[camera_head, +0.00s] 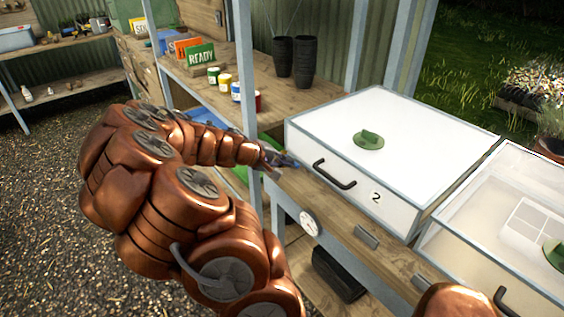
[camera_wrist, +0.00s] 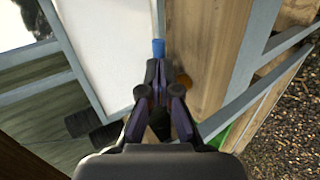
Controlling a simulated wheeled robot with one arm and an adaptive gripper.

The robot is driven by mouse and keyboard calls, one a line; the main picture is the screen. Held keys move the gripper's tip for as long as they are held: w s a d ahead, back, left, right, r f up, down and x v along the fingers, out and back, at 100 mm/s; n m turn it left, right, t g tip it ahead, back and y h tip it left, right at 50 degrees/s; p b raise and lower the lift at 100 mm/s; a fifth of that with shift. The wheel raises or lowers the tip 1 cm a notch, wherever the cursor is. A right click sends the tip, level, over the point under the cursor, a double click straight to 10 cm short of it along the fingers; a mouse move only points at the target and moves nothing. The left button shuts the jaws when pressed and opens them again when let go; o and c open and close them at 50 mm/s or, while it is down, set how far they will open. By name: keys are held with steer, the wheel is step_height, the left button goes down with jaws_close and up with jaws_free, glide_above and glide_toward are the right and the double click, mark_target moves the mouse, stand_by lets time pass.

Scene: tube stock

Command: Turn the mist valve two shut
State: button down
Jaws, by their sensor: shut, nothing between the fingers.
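The white box marked 2 (camera_head: 376,196) stands on the wooden bench, with a dark handle on its front and a round green knob (camera_head: 369,139) on its lid. My gripper (camera_head: 284,163) is at the box's left front corner, beside the grey post. In the wrist view my gripper (camera_wrist: 157,70) is shut and empty. A small blue lever-like piece (camera_wrist: 158,48) shows just beyond the fingertips, and a brass-coloured round part (camera_wrist: 184,81) shows beside them. These look like a valve, mostly hidden by the fingers. I cannot tell whether the fingers touch the blue piece.
A second clear-lidded box (camera_head: 500,215) stands to the right. A round dial (camera_head: 310,223) is on the bench front. The grey post (camera_head: 245,70) is close to my arm.

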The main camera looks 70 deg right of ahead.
steer(key=shift+d, duration=0.1)
steer(key=shift+s+d+f+n+t+b, duration=0.2)
steer(key=shift+s+n+t+b, duration=0.2)
steer(key=shift+b, duration=0.15)
steer(key=shift+w, duration=0.1)
steer(key=shift+w+a+f, duration=0.15)
steer(key=shift+w, duration=0.25)
steer(key=shift+w+a, duration=0.15)
steer(key=shift+w, duration=0.1)
steer(key=b+v, duration=0.2)
steer(key=v, duration=1.2)
steer(key=shift+w+f, duration=0.2)
